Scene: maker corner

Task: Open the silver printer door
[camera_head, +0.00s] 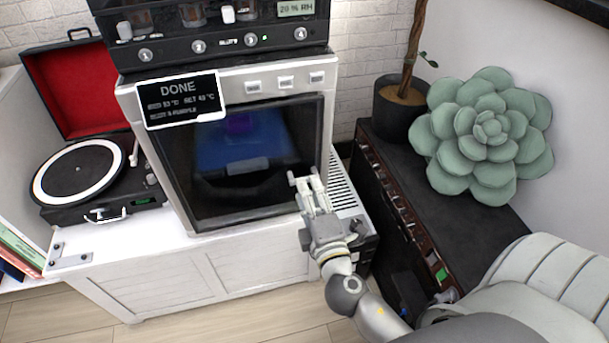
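The silver printer (222,85) stands on a white cabinet, with a small screen (180,99) reading DONE at its upper left. Its door (172,165) has a large dark window in a grey frame and looks closed against the body. A blue plate and a dark purple shape show dimly through the glass. My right gripper (305,179) is in front of the door's lower right part, near its right edge. Its two fingers are apart with nothing visible between them. They hide a bit of the door, and I cannot tell whether they touch it. My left gripper is out of view.
A black unit (225,45) with numbered slots sits on top of the printer. An open turntable (85,175) with red lid lining is at left. A dark cabinet (440,215) with a potted plant (400,100) and a green succulent cushion (485,135) is at right. Wooden floor shows in front.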

